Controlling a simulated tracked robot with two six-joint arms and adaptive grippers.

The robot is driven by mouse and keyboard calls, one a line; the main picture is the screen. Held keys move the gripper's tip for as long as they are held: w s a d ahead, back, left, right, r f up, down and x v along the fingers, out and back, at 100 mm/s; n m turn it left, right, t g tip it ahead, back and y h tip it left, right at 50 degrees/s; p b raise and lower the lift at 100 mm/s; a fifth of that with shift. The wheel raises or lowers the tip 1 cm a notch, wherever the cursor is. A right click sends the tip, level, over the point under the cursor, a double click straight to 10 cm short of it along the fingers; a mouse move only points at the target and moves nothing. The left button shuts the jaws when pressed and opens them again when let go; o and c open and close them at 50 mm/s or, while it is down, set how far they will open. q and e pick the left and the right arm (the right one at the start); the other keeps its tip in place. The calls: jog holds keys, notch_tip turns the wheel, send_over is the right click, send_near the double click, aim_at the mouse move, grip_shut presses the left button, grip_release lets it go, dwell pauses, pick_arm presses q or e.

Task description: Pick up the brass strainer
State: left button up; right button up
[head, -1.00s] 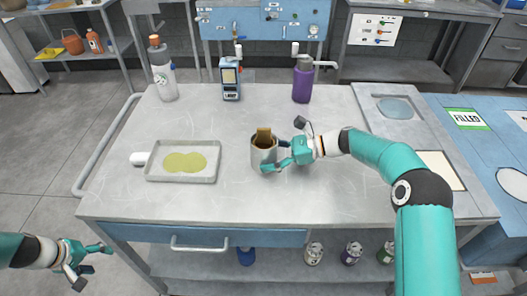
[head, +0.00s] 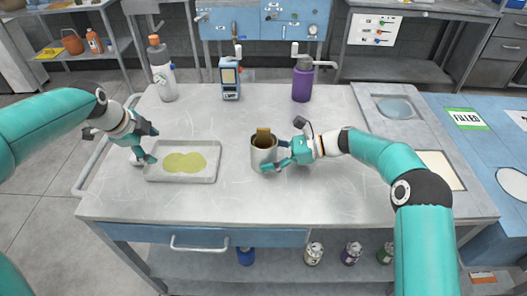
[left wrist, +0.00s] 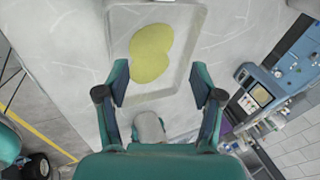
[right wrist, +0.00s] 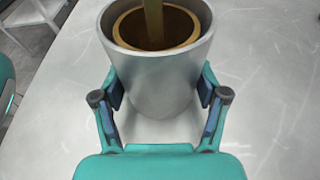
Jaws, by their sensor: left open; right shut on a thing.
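A brass-coloured insert (head: 263,135), which looks like the brass strainer, sits inside a grey metal cup (head: 262,157) on the middle of the table. In the right wrist view, the strainer (right wrist: 155,27) shows a round rim and an upright strip within the cup (right wrist: 155,75). My right gripper (head: 284,154) is shut on the cup's side. My left gripper (head: 149,144) is open and empty over the left end of a shallow tray (head: 181,179), well left of the cup.
The tray holds a yellow-green puddle (head: 186,162). The table between tray and cup is clear.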

pick_arm(q)
jog(key=w+d+r+m, duration=0.1)
jog(key=d+r+m, duration=0.2)
jog(key=d+m, duration=0.3)
jog(key=d+r+m, duration=0.3)
jog(key=d+m, duration=0.1)
jog(key=d, duration=0.5)
jog(key=m+t+y, duration=0.1)
jog(key=m+t, duration=0.1)
jog(key=m, duration=0.7)
send_near(264, 129)
jog(key=x, duration=0.4)
jog(key=shift+w+a+r, duration=0.1)
jog(key=shift+w+a, duration=0.1)
jog(key=shift+w, duration=0.3)
jog(key=shift+s+f+x, duration=0.1)
jog(key=shift+s+x, duration=0.05)
jog(key=shift+x, duration=0.7)
jog(key=shift+s+f+x, duration=0.1)
jog(key=shift+s+x, duration=0.05)
jog(key=shift+x, duration=0.7)
jog(key=shift+s+f+x, duration=0.1)
jog(key=shift+s+x, duration=0.05)
jog(key=shift+x, duration=0.7)
jog(key=shift+d, duration=0.15)
grip_shut()
